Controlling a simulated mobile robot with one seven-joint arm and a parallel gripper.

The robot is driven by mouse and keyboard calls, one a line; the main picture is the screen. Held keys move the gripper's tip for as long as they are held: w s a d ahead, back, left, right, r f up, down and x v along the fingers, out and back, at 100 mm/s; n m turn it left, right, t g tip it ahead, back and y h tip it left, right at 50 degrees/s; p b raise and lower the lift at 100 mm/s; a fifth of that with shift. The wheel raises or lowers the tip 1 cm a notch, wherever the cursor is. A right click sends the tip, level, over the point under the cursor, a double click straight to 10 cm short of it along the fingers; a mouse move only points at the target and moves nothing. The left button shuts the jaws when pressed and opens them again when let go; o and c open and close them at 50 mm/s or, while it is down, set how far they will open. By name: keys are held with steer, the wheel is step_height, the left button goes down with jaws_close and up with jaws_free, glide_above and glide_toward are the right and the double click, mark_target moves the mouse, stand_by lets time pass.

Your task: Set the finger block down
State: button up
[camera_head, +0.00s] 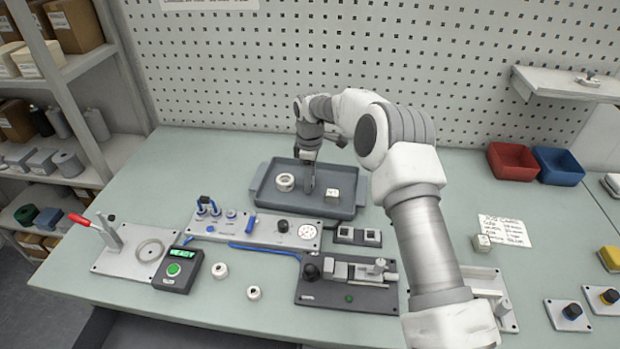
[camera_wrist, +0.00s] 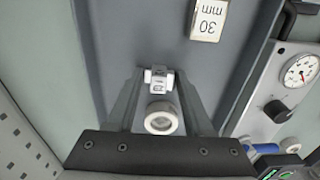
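My gripper (camera_head: 309,188) points down into the grey tray (camera_head: 262,207), between a white ring and a white block. In the wrist view its fingers (camera_wrist: 158,78) close from both sides on a small white block with dark markings, the finger block (camera_wrist: 158,86). I cannot tell whether this block touches the tray floor. In the head view the fingers hide it. The white ring (camera_head: 285,182) lies left of the gripper and shows below the fingertips in the wrist view (camera_wrist: 162,118). A block marked "30 mm" (camera_wrist: 208,18) lies apart from the fingers, right of them in the head view (camera_head: 332,196).
A panel with a gauge (camera_head: 306,232) stands close in front of the tray. A dark fixture (camera_head: 345,297) and two white rings (camera_head: 220,270) are nearer. Red (camera_head: 512,162) and blue (camera_head: 557,167) bins stand at right. Bare tray floor surrounds the fingers.

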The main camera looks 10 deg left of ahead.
steer(key=shift+o, duration=1.4)
steer(key=shift+r, duration=0.15)
step_height(320, 180, up, 12)
steer(key=shift+r+p, duration=0.15)
steer(key=shift+p, duration=0.2)
